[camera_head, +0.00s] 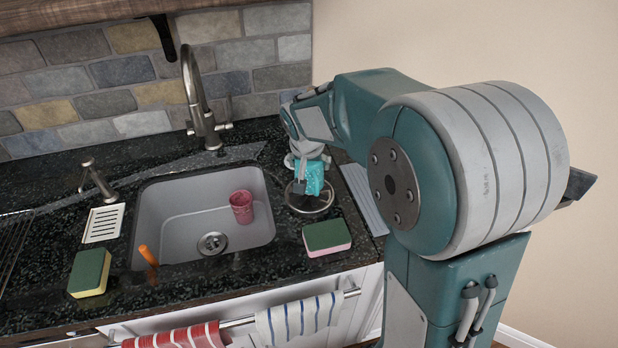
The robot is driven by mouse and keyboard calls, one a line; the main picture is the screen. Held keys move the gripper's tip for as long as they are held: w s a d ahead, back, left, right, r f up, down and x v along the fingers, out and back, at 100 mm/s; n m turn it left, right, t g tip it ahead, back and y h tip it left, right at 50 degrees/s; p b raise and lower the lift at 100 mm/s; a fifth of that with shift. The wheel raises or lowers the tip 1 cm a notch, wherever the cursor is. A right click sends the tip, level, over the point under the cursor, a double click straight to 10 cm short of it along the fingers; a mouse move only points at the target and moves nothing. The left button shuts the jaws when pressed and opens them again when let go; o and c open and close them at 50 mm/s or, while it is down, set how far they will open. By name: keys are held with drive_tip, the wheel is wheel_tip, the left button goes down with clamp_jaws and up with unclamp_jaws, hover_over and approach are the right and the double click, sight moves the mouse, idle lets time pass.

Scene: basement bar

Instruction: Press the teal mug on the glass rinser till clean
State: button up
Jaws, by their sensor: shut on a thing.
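The teal mug (314,177) is at the right of the sink, over the round glass rinser (312,204). My gripper (303,172) is shut on the mug and reaches down to it from above. The mug seems to be upside down, but the gripper covers part of it. I cannot tell whether its rim touches the rinser. The rinser shows as a dark disc with a metal rim set in the black counter.
The sink (180,230) holds a red cup (241,206). One sponge (326,237) lies in front of the rinser, another sponge (90,272) at the left. A tall faucet (200,105) stands behind the sink. An orange-handled tool (148,256) leans at the sink's front edge.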

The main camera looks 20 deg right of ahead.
drive_tip(key=shift+r, duration=1.9)
